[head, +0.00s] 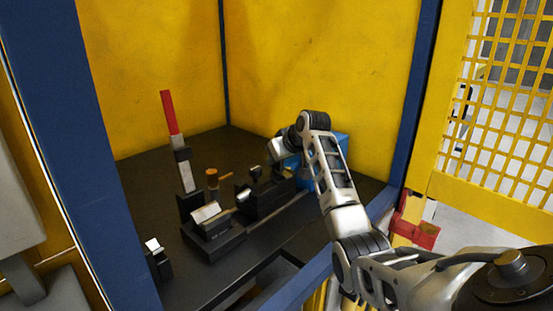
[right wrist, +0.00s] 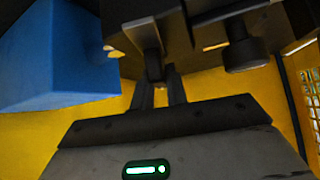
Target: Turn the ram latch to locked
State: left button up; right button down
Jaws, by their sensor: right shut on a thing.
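My right arm reaches into the yellow-walled cell in the head view, and its right gripper (head: 271,172) is at the far end of the dark fixture (head: 262,203). In the right wrist view the fingers of the gripper (right wrist: 158,92) are closed on a small dark tab (right wrist: 154,66) below a dark block, apparently the ram latch. Its angle and any lock marking cannot be made out. My left gripper is not in view.
A blue block (head: 338,143) stands behind the right arm and shows close by in the wrist view (right wrist: 55,55). A red-handled lever (head: 169,113) rises at the left. A copper-coloured piece (head: 212,178) stands mid-table. Blue frame posts (head: 408,110) bound the opening.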

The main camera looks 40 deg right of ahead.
jog(key=m+g+h, duration=0.1)
jog(key=m+h, duration=0.2)
jog(key=m, duration=0.1)
jog(key=m+g+h, duration=0.2)
jog(key=m, duration=0.2)
jog(key=shift+h, duration=0.3)
jog(key=m+g+h, duration=0.1)
jog(key=m+g, duration=0.2)
jog(key=m, duration=0.1)
jog(key=shift+m+h, duration=0.3)
jog(key=shift+h, duration=0.1)
jog(key=shift+m+g+b, duration=0.3)
jog(key=shift+m+g, duration=0.3)
jog(key=shift+m, duration=0.3)
jog(key=shift+m+g+h, duration=0.3)
jog(key=shift+m+g, duration=0.1)
jog(key=shift+m, duration=0.1)
jog(key=c, duration=1.4)
grip_release()
